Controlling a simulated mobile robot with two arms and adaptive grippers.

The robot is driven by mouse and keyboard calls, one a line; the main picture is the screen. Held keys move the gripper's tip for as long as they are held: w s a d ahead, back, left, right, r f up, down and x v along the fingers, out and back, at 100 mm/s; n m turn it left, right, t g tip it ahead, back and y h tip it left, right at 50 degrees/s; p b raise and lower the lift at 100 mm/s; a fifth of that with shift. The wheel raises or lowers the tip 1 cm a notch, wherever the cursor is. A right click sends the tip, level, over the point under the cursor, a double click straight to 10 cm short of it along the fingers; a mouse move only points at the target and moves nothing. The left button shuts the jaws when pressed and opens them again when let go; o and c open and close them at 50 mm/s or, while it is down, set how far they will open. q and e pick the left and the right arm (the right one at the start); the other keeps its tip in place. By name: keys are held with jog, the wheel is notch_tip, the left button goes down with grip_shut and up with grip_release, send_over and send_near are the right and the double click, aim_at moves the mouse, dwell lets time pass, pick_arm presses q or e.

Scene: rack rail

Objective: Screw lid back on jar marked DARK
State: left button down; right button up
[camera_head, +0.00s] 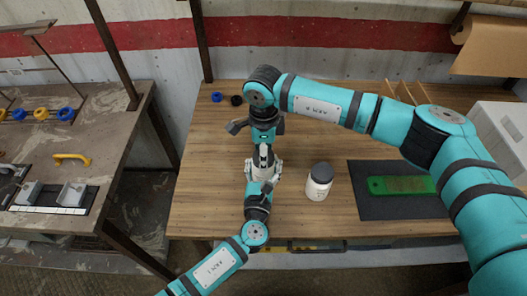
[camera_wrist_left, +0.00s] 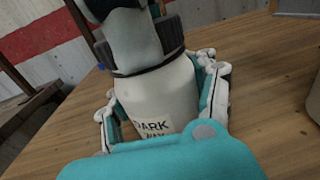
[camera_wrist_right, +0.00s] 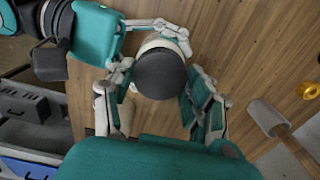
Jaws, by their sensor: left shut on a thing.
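The jar marked DARK (camera_wrist_left: 155,98) stands upright, white with a dark ridged lid (camera_wrist_right: 160,73) at its mouth. I cannot tell whether the lid is fully seated. My left gripper (camera_head: 262,172) is shut on the jar's body; its fingers flank the DARK label in the left wrist view. My right gripper (camera_wrist_right: 158,95) points down from above, with its fingers spread on either side of the lid. A pale part in front hides the middle of the lid in the left wrist view. In the head view the grippers hide most of the jar.
Another white jar (camera_head: 318,188) with a dark lid stands just right of the grippers. A dark mat (camera_head: 380,207) with a green item (camera_head: 400,185) lies further right. The front left of the wooden table is clear.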

jog(key=c, duration=0.6)
jog(key=o, duration=1.4)
jog(key=shift+r, duration=0.1)
notch_tip(320, 180, up, 12)
jog(key=shift+f, duration=0.1)
pick_arm(q)
jog(key=shift+c, duration=1.2)
grip_release()
